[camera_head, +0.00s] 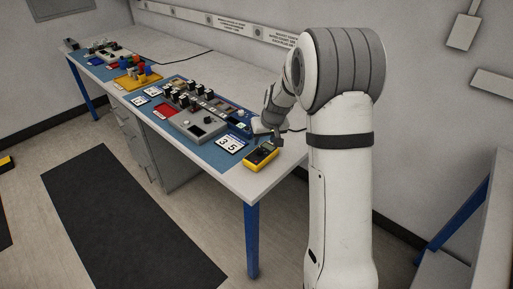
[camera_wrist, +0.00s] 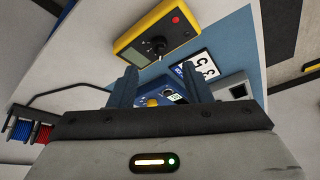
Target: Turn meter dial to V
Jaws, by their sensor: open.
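The yellow multimeter (camera_head: 261,158) lies on the right end of the long workbench. It also shows in the wrist view (camera_wrist: 188,17), with its black dial (camera_wrist: 157,45) and a grey-green display (camera_wrist: 128,57). The dial's marks are too small to read. My gripper (camera_wrist: 163,88) is open and empty, its two dark fingers apart. In the wrist view the meter lies beyond the fingertips, and the fingers do not touch the dial. In the head view my gripper (camera_head: 277,141) is just above and behind the meter, partly hidden by my wrist.
A blue device with a yellow knob (camera_wrist: 152,102) shows between the fingers. A card marked 3 and 5 (camera_head: 230,143) lies left of the meter. A grey box (camera_head: 198,125) and several black parts stand farther left.

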